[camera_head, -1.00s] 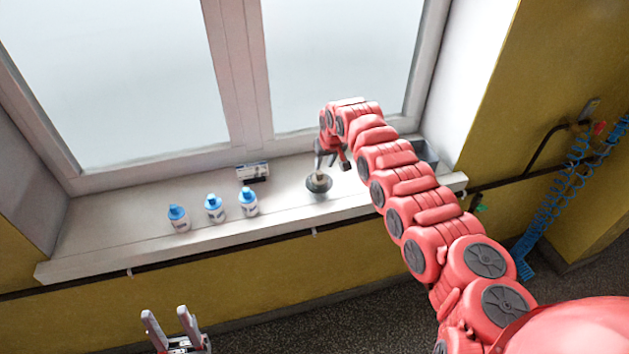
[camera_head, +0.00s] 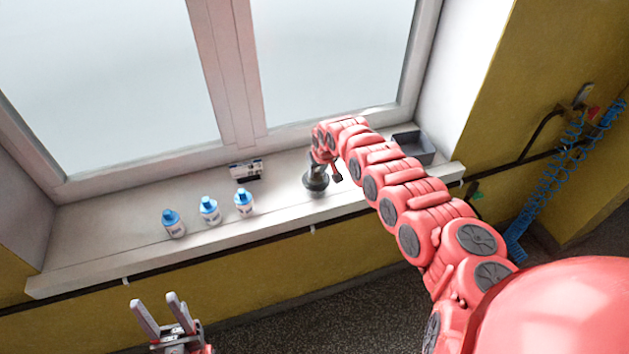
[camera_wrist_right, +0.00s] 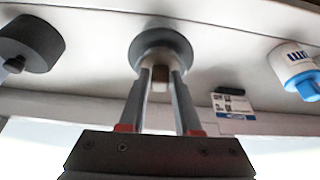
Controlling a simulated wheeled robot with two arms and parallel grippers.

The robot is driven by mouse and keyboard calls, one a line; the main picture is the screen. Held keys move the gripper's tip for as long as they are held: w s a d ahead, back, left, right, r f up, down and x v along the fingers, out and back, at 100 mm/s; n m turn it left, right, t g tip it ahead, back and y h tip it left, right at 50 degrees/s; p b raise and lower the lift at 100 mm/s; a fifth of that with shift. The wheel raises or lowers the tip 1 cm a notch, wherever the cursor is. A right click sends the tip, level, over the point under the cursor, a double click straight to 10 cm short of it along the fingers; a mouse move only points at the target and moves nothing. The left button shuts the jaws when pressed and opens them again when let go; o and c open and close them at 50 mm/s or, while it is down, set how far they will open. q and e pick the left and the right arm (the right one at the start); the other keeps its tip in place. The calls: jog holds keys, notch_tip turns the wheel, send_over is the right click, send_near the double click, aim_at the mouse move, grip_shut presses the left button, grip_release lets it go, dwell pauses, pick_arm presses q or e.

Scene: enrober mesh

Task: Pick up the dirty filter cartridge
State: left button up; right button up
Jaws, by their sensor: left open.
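A dark round disc-shaped part with a pale stem (camera_wrist_right: 164,42), which may be the dirty filter cartridge, stands on the white windowsill. In the head view it shows as a dark grey round shape (camera_head: 316,184) below my right gripper (camera_head: 318,160). In the right wrist view my right gripper's fingers (camera_wrist_right: 161,72) lie on either side of the stem; whether they press on it I cannot tell. A second dark cylinder (camera_wrist_right: 32,42) is at the upper left there. My left gripper (camera_head: 155,305) is open and empty, low in front of the sill.
Several white bottles with blue caps (camera_head: 209,211) stand on the windowsill (camera_head: 105,245) left of my right gripper. A small labelled box (camera_head: 245,170) is behind them. A grey open bin (camera_head: 413,148) is at the sill's right end. A blue coiled hose (camera_head: 556,185) hangs at right.

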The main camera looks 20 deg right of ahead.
jog(key=shift+d, duration=0.1)
jog(key=shift+c, duration=1.2)
jog(key=shift+w+f, duration=0.1)
jog(key=shift+w, duration=0.05)
grip_shut()
